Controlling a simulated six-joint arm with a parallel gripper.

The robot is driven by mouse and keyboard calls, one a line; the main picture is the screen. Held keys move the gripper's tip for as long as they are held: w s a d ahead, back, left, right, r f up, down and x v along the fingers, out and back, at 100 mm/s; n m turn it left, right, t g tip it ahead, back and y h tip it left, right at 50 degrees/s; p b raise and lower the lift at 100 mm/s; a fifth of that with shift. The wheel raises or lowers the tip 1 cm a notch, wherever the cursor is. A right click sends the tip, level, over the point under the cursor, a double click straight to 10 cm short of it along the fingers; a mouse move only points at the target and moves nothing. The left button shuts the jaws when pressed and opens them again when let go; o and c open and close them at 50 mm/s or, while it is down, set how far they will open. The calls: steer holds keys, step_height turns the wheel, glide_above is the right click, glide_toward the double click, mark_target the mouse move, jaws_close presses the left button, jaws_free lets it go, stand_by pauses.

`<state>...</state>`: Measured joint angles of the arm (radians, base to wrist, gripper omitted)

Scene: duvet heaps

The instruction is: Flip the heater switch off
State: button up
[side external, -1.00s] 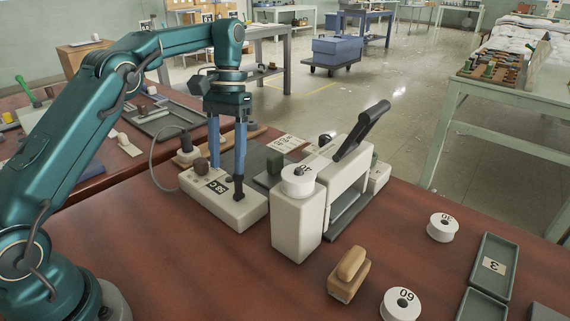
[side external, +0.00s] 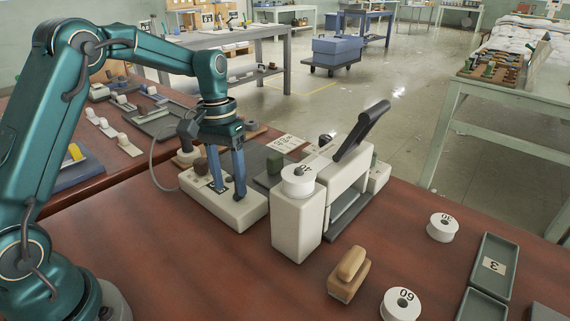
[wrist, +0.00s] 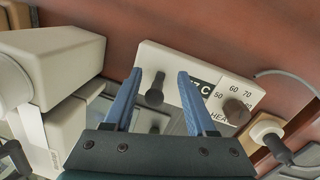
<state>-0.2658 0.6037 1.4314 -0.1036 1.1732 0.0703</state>
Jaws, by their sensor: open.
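The heater control box (side external: 228,212) is a cream block on the red-brown table. It shows in the wrist view (wrist: 160,58) with a display ending in C, a dial marked 50, 60, 70 and a brown knob (wrist: 235,108). The dark heater switch (wrist: 155,92) is a stubby lever on the box's top. My gripper (side external: 229,192) is open and low over the box. In the wrist view its blue fingers (wrist: 160,74) stand on either side of the switch, with gaps. The side view mostly hides the switch, and contact is unclear there.
A cream press (side external: 298,222) with a black lever (side external: 362,130) stands close right of the box. A wooden-handled block (side external: 349,273), white spools (side external: 443,227) and grey trays (side external: 490,262) lie farther right. A cable loops behind the box.

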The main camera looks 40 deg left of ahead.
steer(key=shift+s+t, duration=0.2)
steer(key=shift+t, duration=0.1)
steer(key=shift+r, duration=0.1)
steer(key=s+d+r+m+t, duration=0.1)
steer(key=s+d+r+t, duration=0.2)
steer(key=r, duration=0.9)
steer(key=s+d+f+m+t, duration=0.1)
steer(key=s, duration=0.5)
steer(key=s+d+f+m+t+y, duration=0.1)
steer(key=s+d+f, duration=0.1)
steer(key=s, duration=0.5)
steer(key=shift+s+d+f, duration=0.15)
steer(key=shift+d+f, duration=0.1)
steer(key=shift+d, duration=0.05)
